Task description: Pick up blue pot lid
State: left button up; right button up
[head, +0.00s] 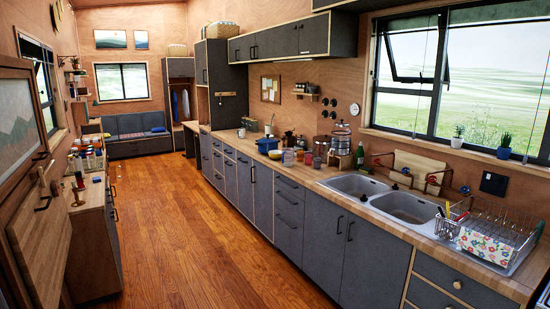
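A small blue pot (266,145) stands on the long wooden counter (330,172) in the middle distance. It is too small in the picture to tell whether a blue lid sits on it, and I cannot make out a separate blue lid elsewhere. Neither of my grippers shows in the head view.
Jars, a dark kettle (290,138) and a green bottle (360,157) crowd the counter near the pot. A double sink (405,207) and a dish rack (490,243) are nearer on the right. The wooden floor (195,230) between the two counter rows is clear.

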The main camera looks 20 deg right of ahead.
aim_at(267, 140)
jog(key=z, duration=0.65)
jog(key=i+u, duration=0.35)
jog(key=i, duration=0.45)
jog(key=i+l+u, duration=0.15)
jog(key=i+u, duration=0.15)
jog(key=i, duration=0.5)
jog(key=i+l+u, duration=0.1)
jog(key=i+u, duration=0.15)
jog(key=i, duration=1.55)
jog(key=i+z, duration=0.25)
jog(key=i, duration=0.4)
jog(key=i+z, duration=0.25)
jog(key=i, duration=0.35)
jog(key=i+j+z, duration=0.25)
jog(key=i, duration=0.35)
jog(key=i+z, duration=0.2)
jog(key=i, duration=0.2)
jog(key=i+j+z, duration=0.1)
jog(key=i+z, duration=0.15)
jog(key=i, duration=0.2)
